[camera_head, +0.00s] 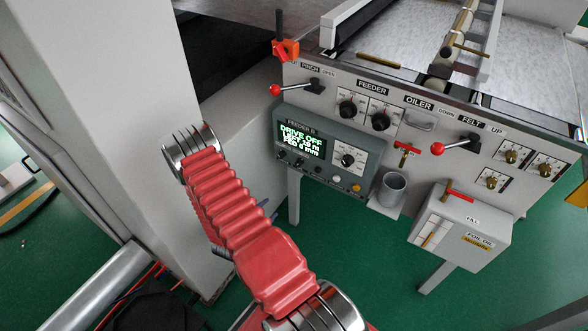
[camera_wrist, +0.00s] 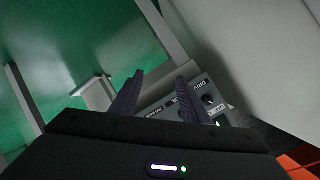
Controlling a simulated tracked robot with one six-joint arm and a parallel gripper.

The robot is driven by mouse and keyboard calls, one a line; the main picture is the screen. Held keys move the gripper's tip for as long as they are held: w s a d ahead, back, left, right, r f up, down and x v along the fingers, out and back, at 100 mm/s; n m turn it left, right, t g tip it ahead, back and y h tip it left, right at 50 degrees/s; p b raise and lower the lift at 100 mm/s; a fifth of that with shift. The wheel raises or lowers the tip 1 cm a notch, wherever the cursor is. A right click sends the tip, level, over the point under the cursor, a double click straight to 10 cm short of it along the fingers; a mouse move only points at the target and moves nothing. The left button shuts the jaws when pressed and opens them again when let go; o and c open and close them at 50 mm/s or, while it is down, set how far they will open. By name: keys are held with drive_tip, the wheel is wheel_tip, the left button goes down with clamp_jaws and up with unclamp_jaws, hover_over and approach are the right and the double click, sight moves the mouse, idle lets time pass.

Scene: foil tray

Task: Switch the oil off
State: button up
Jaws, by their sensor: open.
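The OILER label (camera_head: 419,103) is on the grey front panel, above a small silver handle (camera_head: 420,121). Below it is a brass tap with a red handle (camera_head: 408,150). A grey foil oil box (camera_head: 470,232) sits lower right, with a red lever (camera_head: 460,195) on top and a sight gauge on its front. My gripper (camera_wrist: 157,85) is open in the wrist view, its two dark fingers apart with nothing held between them. Beyond the fingers is part of a dark grey control box (camera_wrist: 208,85) with knobs. In the head view my arm largely hides the gripper.
The FOIL FEEDER box (camera_head: 330,150) has a lit screen reading DRIVE OFF. Red-balled levers marked PINCH (camera_head: 276,90) and FELT (camera_head: 438,148) stick out of the panel. A grey cup (camera_head: 392,189) stands below. Green floor is open below the panel.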

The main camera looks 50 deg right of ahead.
sight(297, 165)
wheel_tip(297, 165, up, 9)
drive_tip(key=s+d+m+h, duration=0.1)
drive_tip(key=d+m+h, duration=0.1)
drive_tip(key=m+h, duration=0.2)
drive_tip(key=shift+s+d+r+g+h, duration=0.2)
drive_tip(key=shift+d+g+h, duration=0.15)
drive_tip(key=shift+h, duration=0.25)
drive_tip(key=shift+d, duration=0.1)
drive_tip(key=d, duration=0.4)
drive_tip(key=w+d, duration=0.1)
drive_tip(key=d, duration=0.8)
drive_tip(key=shift+w+d, duration=0.15)
drive_tip(key=shift+d, duration=0.2)
drive_tip(key=shift+c, duration=0.2)
drive_tip(key=shift+f, duration=0.1)
clamp_jaws()
